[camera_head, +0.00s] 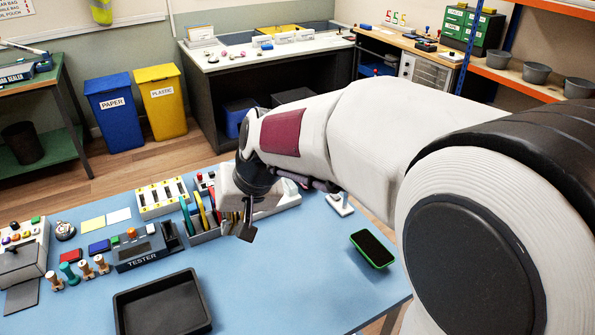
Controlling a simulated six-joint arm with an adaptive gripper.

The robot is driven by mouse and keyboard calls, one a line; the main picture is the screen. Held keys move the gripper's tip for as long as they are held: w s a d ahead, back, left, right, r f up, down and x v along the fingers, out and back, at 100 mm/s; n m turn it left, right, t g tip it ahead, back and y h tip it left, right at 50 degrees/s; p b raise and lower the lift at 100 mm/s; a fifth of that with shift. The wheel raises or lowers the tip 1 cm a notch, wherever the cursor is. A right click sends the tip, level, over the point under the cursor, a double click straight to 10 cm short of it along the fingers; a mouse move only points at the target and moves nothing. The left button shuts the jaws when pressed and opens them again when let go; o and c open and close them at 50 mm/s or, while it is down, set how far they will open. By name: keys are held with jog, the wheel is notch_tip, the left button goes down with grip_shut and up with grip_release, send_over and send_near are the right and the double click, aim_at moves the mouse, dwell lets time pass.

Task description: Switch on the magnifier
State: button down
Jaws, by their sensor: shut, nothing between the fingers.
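No magnifier can be made out for sure. A small white base with a post (340,204) stands at the right back of the blue table, and my arm hides what is above it. I cannot tell if it belongs to a magnifier or if any lamp is lit. My gripper (246,232) is shut and empty, pointing down above the table in front of a white device (285,198), which it and my wrist partly hide.
A phone in a green case (372,248) lies at the right. A black tray (163,306) is at the front, with a tester (142,250) behind it. A rack of coloured upright items (203,225) stands just left of my gripper. The table's front middle is clear.

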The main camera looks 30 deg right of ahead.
jog(key=w+d+m+t, duration=0.1)
jog(key=w+d+t, duration=0.1)
jog(key=w, duration=0.9)
jog(key=w+d+m+t, duration=0.2)
jog(key=w, duration=0.9)
jog(key=w+d+f+m+t+h, duration=0.1)
jog(key=w+d+m+t+h, duration=0.3)
jog(key=w+d, duration=0.85)
jog(key=w+d+f+m+g+h, duration=0.1)
jog(key=d+f+m+g+h, duration=0.25)
jog(key=d, duration=0.35)
jog(key=w+d+f+m+g+h, duration=0.1)
jog(key=d+f+m+g+h, duration=0.15)
jog(key=d+f+h, duration=0.4)
jog(key=s+d+f+m+g+y, duration=0.1)
jog(key=s+d+g+y, duration=0.1)
jog(key=s+g, duration=0.6)
jog(key=s, duration=0.6)
jog(key=shift+s+m+y, duration=0.2)
jog(key=shift+m+y, duration=0.2)
